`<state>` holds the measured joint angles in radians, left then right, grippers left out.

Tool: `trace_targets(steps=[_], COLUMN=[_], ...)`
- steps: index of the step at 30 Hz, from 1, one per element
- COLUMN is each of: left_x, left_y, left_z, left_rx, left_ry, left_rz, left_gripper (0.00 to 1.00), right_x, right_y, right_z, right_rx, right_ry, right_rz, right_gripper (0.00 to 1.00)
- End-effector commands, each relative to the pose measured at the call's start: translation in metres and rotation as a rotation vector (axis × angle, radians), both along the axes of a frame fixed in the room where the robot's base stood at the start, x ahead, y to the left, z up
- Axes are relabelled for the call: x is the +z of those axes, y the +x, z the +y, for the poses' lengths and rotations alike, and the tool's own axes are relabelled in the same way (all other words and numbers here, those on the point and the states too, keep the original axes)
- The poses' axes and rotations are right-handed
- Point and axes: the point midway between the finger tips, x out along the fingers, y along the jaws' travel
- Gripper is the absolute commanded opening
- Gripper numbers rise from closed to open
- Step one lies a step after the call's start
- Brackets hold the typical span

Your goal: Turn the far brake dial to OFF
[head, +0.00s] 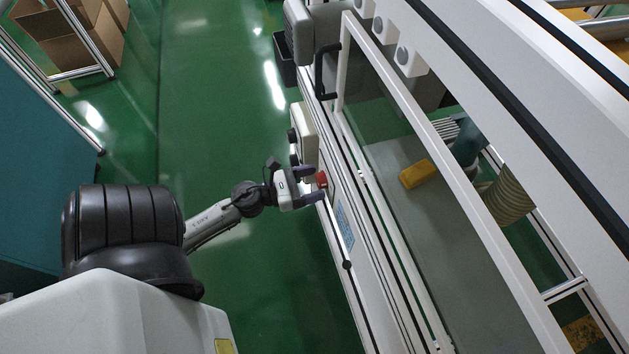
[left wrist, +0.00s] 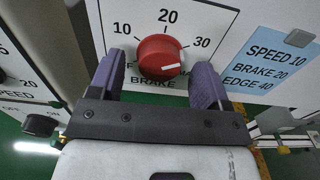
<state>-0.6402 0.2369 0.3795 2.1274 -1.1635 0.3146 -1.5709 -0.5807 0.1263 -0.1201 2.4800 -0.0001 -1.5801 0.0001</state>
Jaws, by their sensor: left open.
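The red brake dial (left wrist: 160,57) sits on a white panel marked 10, 20 and 30, with BRAKE below. Its white pointer line points to the right, below the 30. The labels at lower left and lower right are partly hidden by the dial and fingers. In the head view the red dial (head: 321,180) is on the side of the machine. My left gripper (head: 312,184) is open at the dial. In the left wrist view its purple fingers (left wrist: 157,82) stand either side of the dial, with visible gaps. My right gripper is not in view.
A blue card (left wrist: 273,65) reading SPEED 10, BRAKE 20, EDGE 40 is right of the dial. A black knob (left wrist: 40,125) is at left. A yellow block (head: 416,174) lies inside the machine. Green floor (head: 225,110) is open left of the machine.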

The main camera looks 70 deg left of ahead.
Motion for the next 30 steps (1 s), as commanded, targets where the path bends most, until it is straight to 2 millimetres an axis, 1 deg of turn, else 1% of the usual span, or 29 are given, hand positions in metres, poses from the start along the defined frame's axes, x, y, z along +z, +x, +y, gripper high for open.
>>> trace_targets(steps=[6, 14, 27, 29, 30], left_x=[-0.0001, -0.0002, -0.0002, -0.0002, -0.0002], left_y=[0.0079, 0.0082, 0.0079, 0.0078, 0.0079], left_z=[-0.001, -0.0009, -0.0008, -0.0009, -0.0008], left_rx=[0.0, 0.001, 0.001, 0.001, 0.001], left_ry=[0.0, -0.001, 0.0, -0.001, -0.001], left_rz=[0.0, 0.0, 0.0, 0.001, 0.001], left_gripper=[0.71, 0.71, 0.29, 0.23, 0.22], right_x=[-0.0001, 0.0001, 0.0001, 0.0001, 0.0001], right_y=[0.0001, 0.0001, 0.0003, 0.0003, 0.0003], right_z=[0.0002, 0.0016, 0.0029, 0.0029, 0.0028], right_rx=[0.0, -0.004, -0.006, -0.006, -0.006], right_ry=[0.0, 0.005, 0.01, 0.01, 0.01], right_rz=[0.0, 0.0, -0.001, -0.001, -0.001], right_gripper=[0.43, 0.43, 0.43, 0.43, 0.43])
